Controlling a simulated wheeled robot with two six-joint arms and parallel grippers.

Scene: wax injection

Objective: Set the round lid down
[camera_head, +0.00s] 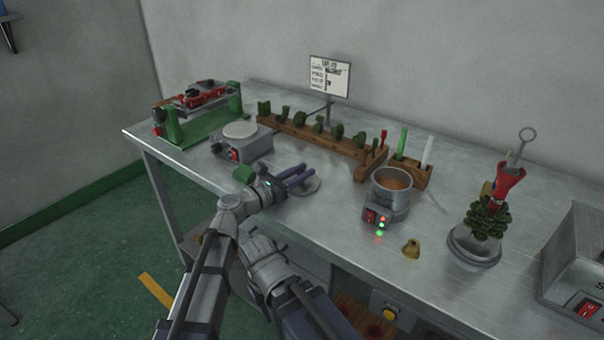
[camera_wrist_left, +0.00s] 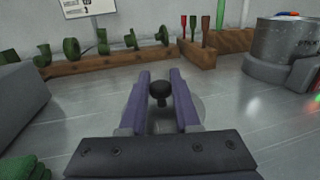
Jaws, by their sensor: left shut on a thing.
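The round lid (camera_head: 312,187) is a flat grey disc with a dark knob (camera_wrist_left: 160,90). It is at the table's front left, under my left gripper's fingers. My left gripper (camera_head: 304,174) has two purple fingers, which also show in the left wrist view (camera_wrist_left: 160,88). They are shut on the lid's knob, one on each side. The fingers and the gripper body hide part of the disc. The lid looks level and very low over the table; I cannot tell whether it touches. My right gripper is not in view.
An open wax pot (camera_head: 391,193) stands right of the lid. A hotplate (camera_head: 241,142) stands to the left, with a green block (camera_head: 243,174) near my wrist. A wooden rack (camera_head: 310,137) of green pieces runs behind. Bare table lies between lid and pot.

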